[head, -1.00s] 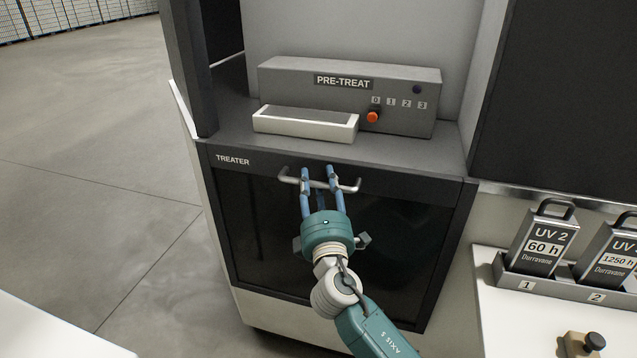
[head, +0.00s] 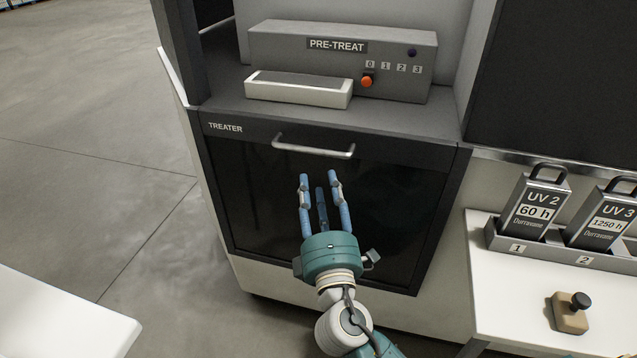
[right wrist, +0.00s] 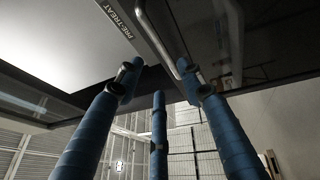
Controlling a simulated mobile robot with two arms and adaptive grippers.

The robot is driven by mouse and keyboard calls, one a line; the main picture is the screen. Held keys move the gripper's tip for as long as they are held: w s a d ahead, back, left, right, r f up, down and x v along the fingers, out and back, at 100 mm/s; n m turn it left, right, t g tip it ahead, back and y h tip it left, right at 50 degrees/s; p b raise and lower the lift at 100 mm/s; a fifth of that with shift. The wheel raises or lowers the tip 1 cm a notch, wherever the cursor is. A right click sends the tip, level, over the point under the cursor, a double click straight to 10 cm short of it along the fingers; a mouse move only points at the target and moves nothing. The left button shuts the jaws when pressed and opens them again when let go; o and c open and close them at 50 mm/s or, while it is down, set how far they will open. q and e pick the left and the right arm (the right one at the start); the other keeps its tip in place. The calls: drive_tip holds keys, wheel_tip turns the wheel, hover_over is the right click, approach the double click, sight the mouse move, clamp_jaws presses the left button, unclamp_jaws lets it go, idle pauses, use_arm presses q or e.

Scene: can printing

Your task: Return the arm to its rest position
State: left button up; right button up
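My right gripper (head: 319,180) is open and empty in the head view, its blue fingers spread in front of the dark treater door (head: 250,200). The silver door handle (head: 313,150) is above the fingertips in the picture, and the fingers are apart from it. The right wrist view shows the spread blue fingers (right wrist: 165,80) with nothing between them and the handle (right wrist: 160,42) beyond. The treater door is shut. My left gripper is not in view.
The PRE-TREAT unit (head: 425,75) with an orange knob (head: 367,82) and a white tray (head: 298,100) sits on the treater. At right, a white table (head: 500,300) bears UV canisters (head: 537,200) in a rack and a joystick-like block (head: 570,313). Open floor lies left.

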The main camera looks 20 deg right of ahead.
wheel_tip(320, 180, down, 24)
drive_tip(key=m+g+y, duration=0.1)
drive_tip(key=g+y, duration=0.1)
drive_tip(key=g, duration=0.3)
drive_tip(key=s+f+m+g, duration=0.15)
drive_tip(key=s+f, duration=0.25)
drive_tip(key=f, duration=0.4)
drive_tip(key=s+f+m+g+y, duration=0.1)
drive_tip(key=s+f+g, duration=0.15)
drive_tip(key=f, duration=0.45)
drive_tip(key=s+f+m+g, duration=0.1)
drive_tip(key=s+f, duration=0.3)
drive_tip(key=f, duration=0.4)
drive_tip(key=s+d+f+m+g, duration=0.3)
drive_tip(key=s+f+m+g, duration=0.1)
drive_tip(key=s+f, duration=0.95)
drive_tip(key=s+d+f+m+g, duration=0.1)
drive_tip(key=s+f, duration=0.3)
drive_tip(key=s, duration=0.8)
drive_tip(key=s+d+f+m+g, duration=0.1)
drive_tip(key=s+f+m+g, duration=0.2)
drive_tip(key=s, duration=0.9)
drive_tip(key=shift+s+d+f+m+g+y, duration=0.2)
drive_tip(key=shift+d+f+m+g+y, duration=0.15)
drive_tip(key=shift+f+m, duration=0.5)
drive_tip(key=shift+a, duration=0.1)
